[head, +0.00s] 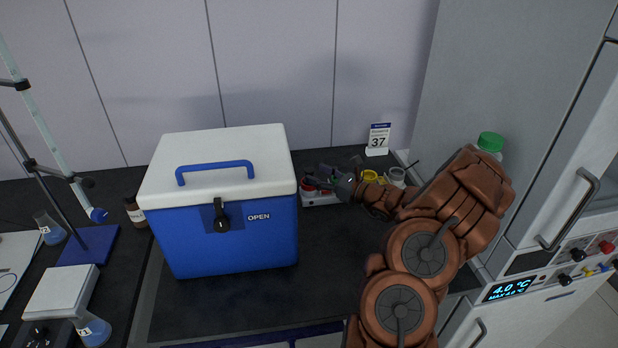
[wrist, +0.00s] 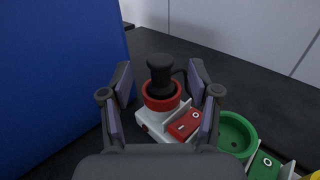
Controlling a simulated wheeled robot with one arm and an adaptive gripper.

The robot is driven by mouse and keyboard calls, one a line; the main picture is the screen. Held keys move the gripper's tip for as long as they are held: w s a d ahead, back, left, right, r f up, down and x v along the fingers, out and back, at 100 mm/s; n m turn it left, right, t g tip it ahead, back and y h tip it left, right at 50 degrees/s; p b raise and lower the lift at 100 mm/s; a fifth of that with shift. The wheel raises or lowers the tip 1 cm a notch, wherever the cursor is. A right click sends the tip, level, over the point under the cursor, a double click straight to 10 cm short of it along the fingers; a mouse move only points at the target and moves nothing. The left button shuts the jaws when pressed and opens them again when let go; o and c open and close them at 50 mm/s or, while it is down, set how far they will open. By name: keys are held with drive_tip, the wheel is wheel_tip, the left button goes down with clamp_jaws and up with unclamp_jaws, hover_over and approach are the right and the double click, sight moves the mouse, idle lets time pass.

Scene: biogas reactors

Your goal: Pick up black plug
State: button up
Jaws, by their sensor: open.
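The black plug (wrist: 160,72) stands upright in a red ring socket (wrist: 162,97) in the wrist view. A dark cable seems to run from it to the right. The socket sits on a white base with a red switch (wrist: 185,124) beside it. My gripper (wrist: 160,80) is open, with one finger on each side of the plug and a gap on both sides. In the head view my gripper (head: 338,183) is over the white base (head: 318,199), right of the blue cooler box; it hides most of the socket and I cannot make out the plug clearly.
The blue cooler box (head: 233,240) with a white lid stands close on the left. A green ring socket (wrist: 236,133) is at right in the wrist view; a yellow ring (head: 371,176) shows in the head view. A sign reading 37 (head: 378,139) stands behind. A fridge (head: 545,215) is at right.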

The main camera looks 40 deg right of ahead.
sight(310, 169)
drive_tip(key=shift+p+x, duration=0.6)
drive_tip(key=shift+x, duration=1.25)
drive_tip(key=shift+f, duration=0.15)
clamp_jaws()
